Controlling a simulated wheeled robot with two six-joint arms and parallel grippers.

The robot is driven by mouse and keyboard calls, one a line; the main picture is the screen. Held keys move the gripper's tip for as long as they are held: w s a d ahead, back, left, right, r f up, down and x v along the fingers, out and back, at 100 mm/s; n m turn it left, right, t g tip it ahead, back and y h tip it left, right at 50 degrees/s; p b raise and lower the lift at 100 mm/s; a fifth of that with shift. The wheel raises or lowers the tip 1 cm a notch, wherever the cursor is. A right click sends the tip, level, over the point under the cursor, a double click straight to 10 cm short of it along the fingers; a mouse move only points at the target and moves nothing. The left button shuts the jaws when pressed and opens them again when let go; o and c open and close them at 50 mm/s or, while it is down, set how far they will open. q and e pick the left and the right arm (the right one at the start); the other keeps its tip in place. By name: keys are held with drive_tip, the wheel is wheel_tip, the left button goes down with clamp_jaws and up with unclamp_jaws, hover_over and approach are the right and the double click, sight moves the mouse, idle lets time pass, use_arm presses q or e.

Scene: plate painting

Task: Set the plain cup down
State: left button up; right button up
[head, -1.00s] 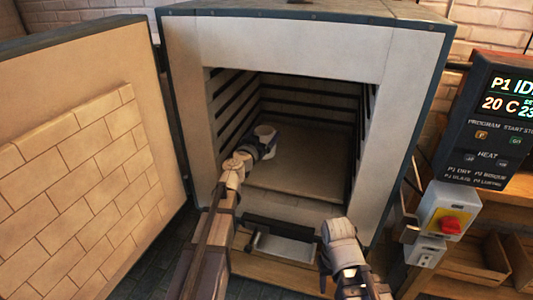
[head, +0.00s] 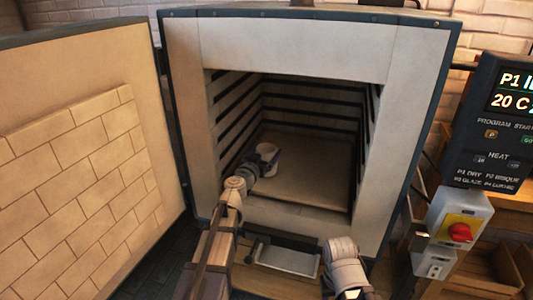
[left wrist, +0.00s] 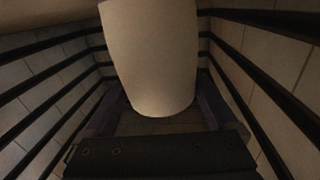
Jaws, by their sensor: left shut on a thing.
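The plain cup (head: 267,151) is pale and shows inside the kiln chamber, toward its left side, in the head view. My left gripper (head: 263,163) reaches in through the kiln opening and is shut on it. In the left wrist view the cup (left wrist: 152,60) fills the middle between the two fingers. The kiln floor (head: 310,180) lies around and below the cup. I cannot tell whether the cup touches it. My right gripper is not clearly visible; only part of my right arm shows at the bottom of the head view.
The kiln door (head: 85,160) stands open at the left. Dark grooved walls (head: 235,125) line the chamber close to my left gripper. The floor at the right of the cup is clear. A control panel (head: 500,125) and a red switch (head: 460,232) are at the right.

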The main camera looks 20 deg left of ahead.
use_arm(q)
drive_tip(key=o, duration=1.3)
drive_tip(key=shift+r, duration=0.1)
drive_tip(key=s, duration=0.4)
drive_tip(key=s+a, duration=0.1)
drive_tip(key=s, duration=0.7)
drive_tip(key=shift+a, duration=0.4)
